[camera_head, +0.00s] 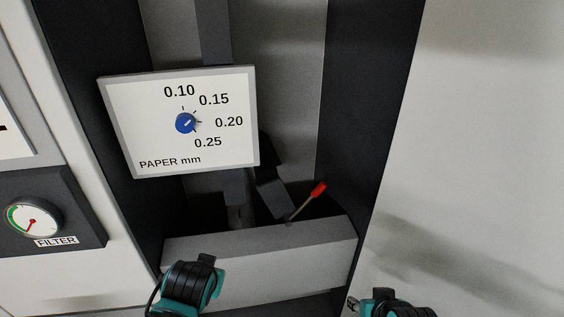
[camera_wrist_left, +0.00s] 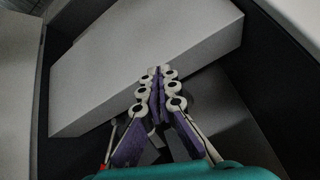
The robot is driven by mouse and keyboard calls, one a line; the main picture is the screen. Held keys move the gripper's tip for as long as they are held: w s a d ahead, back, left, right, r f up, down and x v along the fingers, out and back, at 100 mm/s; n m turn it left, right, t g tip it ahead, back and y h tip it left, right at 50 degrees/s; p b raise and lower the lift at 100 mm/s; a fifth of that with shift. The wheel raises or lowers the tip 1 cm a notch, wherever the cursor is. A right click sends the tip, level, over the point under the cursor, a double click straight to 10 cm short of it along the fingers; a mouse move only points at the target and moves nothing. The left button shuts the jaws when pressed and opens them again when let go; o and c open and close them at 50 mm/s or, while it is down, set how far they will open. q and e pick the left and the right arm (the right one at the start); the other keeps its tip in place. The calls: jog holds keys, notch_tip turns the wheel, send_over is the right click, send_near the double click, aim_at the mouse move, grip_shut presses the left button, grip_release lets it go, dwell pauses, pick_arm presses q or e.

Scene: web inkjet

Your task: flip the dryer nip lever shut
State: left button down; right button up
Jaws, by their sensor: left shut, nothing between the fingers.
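The nip lever is a thin metal rod with a red tip (camera_head: 319,189). It rises from the top of a grey block (camera_head: 270,262) and leans up to the right in the head view. In the left wrist view, a thin rod with a red end (camera_wrist_left: 103,167) shows left of the fingers, apparently the lever. My left gripper (camera_wrist_left: 157,78) is shut and empty, its purple fingers together over the grey block's edge. In the head view, its teal and black body shows at the lower left, with the fingers hidden. My right gripper (camera_head: 354,303) is at the bottom edge, mostly cut off.
A PAPER mm plate (camera_head: 147,121) with a blue knob (camera_head: 186,123) hangs above the block. A FILTER gauge (camera_head: 33,221) is at the left. Dark side walls (camera_head: 365,105) bound the recess around the lever, and a pale panel (camera_head: 490,130) stands at the right.

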pick_arm(q)
jog(key=w+d+r+m+t+y+p, duration=0.1)
jog(key=w+d+r+m+y+p, duration=0.1)
jog(key=w+r, duration=0.5)
jog(key=m+t+y+p, duration=0.3)
jog(key=m+t+y, duration=0.1)
send_near(269, 173)
jog(key=x, duration=0.6)
jog(key=shift+f, duration=0.1)
jog(key=w+d+m+t, duration=0.2)
jog(key=d+t, duration=0.1)
jog(key=d, duration=0.6)
jog(key=shift+w+t+p, duration=0.3)
jog(key=shift+w, duration=0.05)
jog(key=shift+d, duration=0.1)
jog(key=w+a+f+b, duration=0.1)
jog(key=w+a+b, duration=0.2)
jog(key=w+a, duration=0.5)
jog(key=shift+f+b, duration=0.25)
jog(key=shift+b, duration=0.05)
